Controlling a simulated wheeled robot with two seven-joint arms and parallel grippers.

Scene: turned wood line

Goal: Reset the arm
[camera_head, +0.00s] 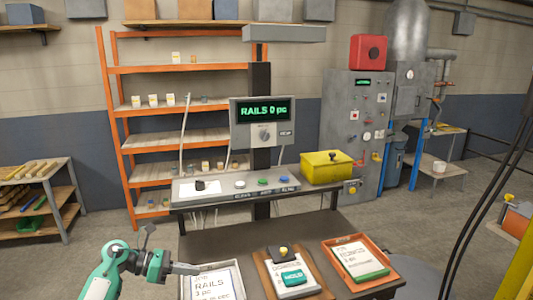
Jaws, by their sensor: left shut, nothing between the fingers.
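My left arm comes in at the bottom left, and its gripper (186,268) is shut and empty. Its fingertips are near the left edge of a white tray (238,268) that holds a card reading RAILS. I cannot tell whether they touch it. My right gripper is not in view.
The dark table (310,232) also bears a brown board (268,275) with a card and a green HOLD piece, and an orange tray (388,256) with a card. Behind stand a console with buttons (240,184), a display (263,122) reading RAILS 0 pc, and a yellow box (327,168).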

